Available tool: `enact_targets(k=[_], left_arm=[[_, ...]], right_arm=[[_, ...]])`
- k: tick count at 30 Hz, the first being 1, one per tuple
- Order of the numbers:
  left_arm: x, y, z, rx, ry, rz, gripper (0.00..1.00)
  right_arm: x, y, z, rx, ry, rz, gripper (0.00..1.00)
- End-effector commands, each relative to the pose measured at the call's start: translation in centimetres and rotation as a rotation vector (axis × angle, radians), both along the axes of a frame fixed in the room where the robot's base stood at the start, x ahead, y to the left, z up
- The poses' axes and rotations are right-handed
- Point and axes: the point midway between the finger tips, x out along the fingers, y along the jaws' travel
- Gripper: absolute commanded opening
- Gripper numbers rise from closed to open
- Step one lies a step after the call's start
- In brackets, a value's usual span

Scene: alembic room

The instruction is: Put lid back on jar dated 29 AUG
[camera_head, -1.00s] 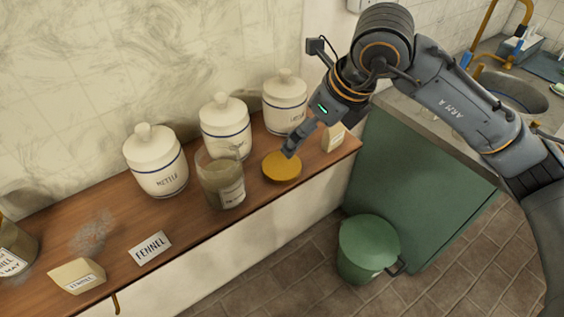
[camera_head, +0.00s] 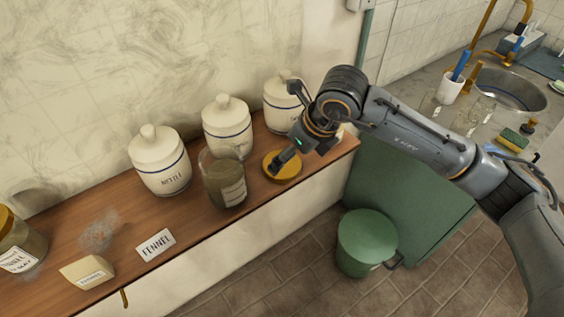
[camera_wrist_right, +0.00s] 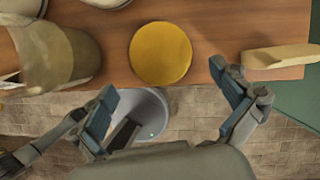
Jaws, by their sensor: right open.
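A round yellow-brown lid (camera_head: 281,166) lies flat on the wooden shelf, just right of an open glass jar (camera_head: 224,180) with a pale label too small to read. In the right wrist view the lid (camera_wrist_right: 160,54) is ahead of my fingers and the jar (camera_wrist_right: 52,58) stands to its left. My right gripper (camera_head: 283,160) is at the lid in the head view, partly covering it. In the right wrist view the gripper (camera_wrist_right: 172,102) is open, its fingers spread wide with nothing between them. My left gripper is in neither view.
White lidded canisters (camera_head: 160,162) stand along the wall behind the jar. A FENNEL card (camera_head: 156,244), a pale block (camera_head: 87,272) and another lidded jar (camera_head: 18,245) are left. A pale block (camera_wrist_right: 281,57) lies right of the lid. A green bin (camera_head: 366,243) stands below.

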Motion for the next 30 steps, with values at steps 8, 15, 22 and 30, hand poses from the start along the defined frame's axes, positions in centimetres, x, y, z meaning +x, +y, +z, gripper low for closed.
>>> enact_targets(k=[8,15,22,30], left_arm=[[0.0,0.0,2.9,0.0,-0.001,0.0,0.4],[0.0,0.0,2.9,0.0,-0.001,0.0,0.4],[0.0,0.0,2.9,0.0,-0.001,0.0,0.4],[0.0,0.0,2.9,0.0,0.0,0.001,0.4]], right_arm=[[1.4,1.5,-3.2,0.0,0.005,0.002,1.0],[1.7,1.7,-4.1,0.0,0.0,0.001,1.0],[1.6,1.6,-4.1,0.0,0.0,0.001,0.96],[1.6,1.6,-4.1,0.0,0.001,0.0,0.68]])
